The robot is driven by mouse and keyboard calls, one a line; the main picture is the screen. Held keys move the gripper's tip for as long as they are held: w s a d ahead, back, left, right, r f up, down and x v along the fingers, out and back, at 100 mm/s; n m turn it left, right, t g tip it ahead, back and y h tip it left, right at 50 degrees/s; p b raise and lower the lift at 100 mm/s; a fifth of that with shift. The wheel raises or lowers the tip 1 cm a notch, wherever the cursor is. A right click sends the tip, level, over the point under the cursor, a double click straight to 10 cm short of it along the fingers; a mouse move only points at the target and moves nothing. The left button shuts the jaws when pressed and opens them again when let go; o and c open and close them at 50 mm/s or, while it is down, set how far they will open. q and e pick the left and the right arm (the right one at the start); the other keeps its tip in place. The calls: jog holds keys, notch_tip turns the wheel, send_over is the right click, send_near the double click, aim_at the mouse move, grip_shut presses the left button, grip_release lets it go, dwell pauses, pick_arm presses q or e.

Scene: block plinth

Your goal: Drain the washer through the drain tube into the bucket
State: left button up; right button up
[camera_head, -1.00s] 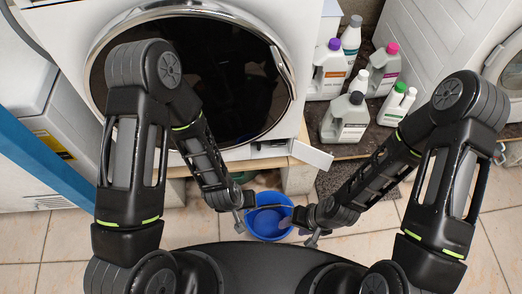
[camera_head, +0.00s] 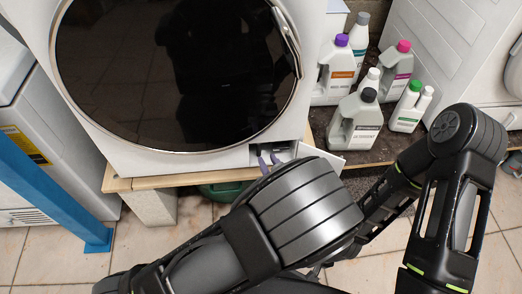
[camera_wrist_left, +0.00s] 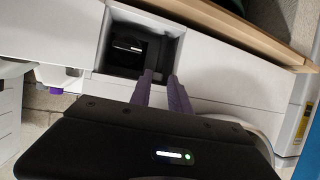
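The washer (camera_head: 225,166) has a round dark door. Low on its front a small flap (camera_head: 327,160) is open beside a square drain compartment (camera_head: 287,153). In the left wrist view the compartment (camera_wrist_left: 172,50) is dark inside; a small dark part (camera_wrist_left: 128,46) shows there, but I cannot tell whether it is the drain tube. My left gripper (camera_head: 268,160) is open, its purple fingers apart at the compartment's mouth; in the left wrist view the gripper (camera_wrist_left: 160,76) looks empty. The bucket is not visible; my left arm covers the floor in front. My right gripper is hidden behind that arm.
A wooden-topped bench (camera_head: 170,181) carries the washer, with a green container (camera_head: 222,190) beneath. A blue post (camera_head: 45,185) stands at left. Tiled floor is open at lower left.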

aim_at(260, 147)
pick_arm(q)
jog(key=b+x, duration=0.1)
jog(key=x, duration=0.5)
jog(key=shift+w+f+b, duration=0.15)
jog(key=shift+f+b, duration=0.1)
jog(key=shift+b, duration=0.15)
jog(key=shift+w+a+f, duration=0.2)
jog(key=shift+w+a, duration=0.05)
jog(key=shift+w, duration=0.35)
jog(key=shift+c, duration=0.4)
grip_shut()
